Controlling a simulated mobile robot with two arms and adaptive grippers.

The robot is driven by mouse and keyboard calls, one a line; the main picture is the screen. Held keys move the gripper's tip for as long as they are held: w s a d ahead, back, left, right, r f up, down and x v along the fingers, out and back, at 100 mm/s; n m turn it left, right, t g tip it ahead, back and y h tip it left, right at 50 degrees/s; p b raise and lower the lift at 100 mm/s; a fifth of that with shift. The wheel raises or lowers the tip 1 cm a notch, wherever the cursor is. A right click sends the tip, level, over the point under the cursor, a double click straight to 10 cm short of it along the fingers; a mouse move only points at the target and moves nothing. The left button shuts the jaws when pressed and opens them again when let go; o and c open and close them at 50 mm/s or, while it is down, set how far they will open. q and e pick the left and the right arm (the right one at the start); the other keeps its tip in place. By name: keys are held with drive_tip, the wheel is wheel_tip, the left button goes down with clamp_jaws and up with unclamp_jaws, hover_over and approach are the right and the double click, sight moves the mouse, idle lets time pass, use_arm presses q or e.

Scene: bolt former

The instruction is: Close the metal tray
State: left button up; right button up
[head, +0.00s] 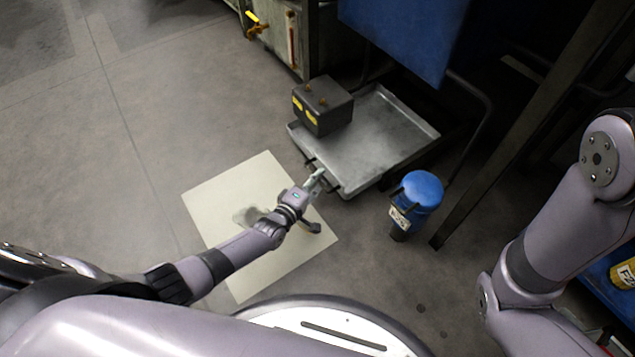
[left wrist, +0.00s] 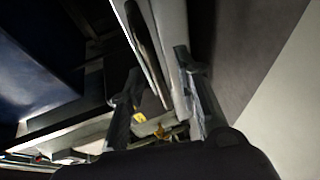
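The metal tray (head: 385,130) is a shallow grey pan with a raised rim. In the head view it sticks out from under the machine, low near the floor. A dark handle runs along its front edge. My left gripper (head: 315,179) is at this front edge, by the handle's left part. In the left wrist view its two fingers (left wrist: 165,90) stand apart, with the tray's edge and handle (left wrist: 147,45) between them. I see a gap beside the fingers; contact is unclear. My right arm shows at the right, but its gripper is out of view.
A dark box with yellow labels (head: 322,106) stands at the tray's left side. A blue-lidded canister (head: 416,200) stands on the floor right of the tray. A pale floor sheet (head: 222,202) lies under my left arm. A dark slanted post (head: 500,150) rises at the right.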

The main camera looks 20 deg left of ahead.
use_arm(q)
drive_tip(key=shift+w+d, duration=0.1)
drive_tip(key=shift+w, duration=0.2)
drive_tip(key=shift+c, duration=0.5)
clamp_jaws()
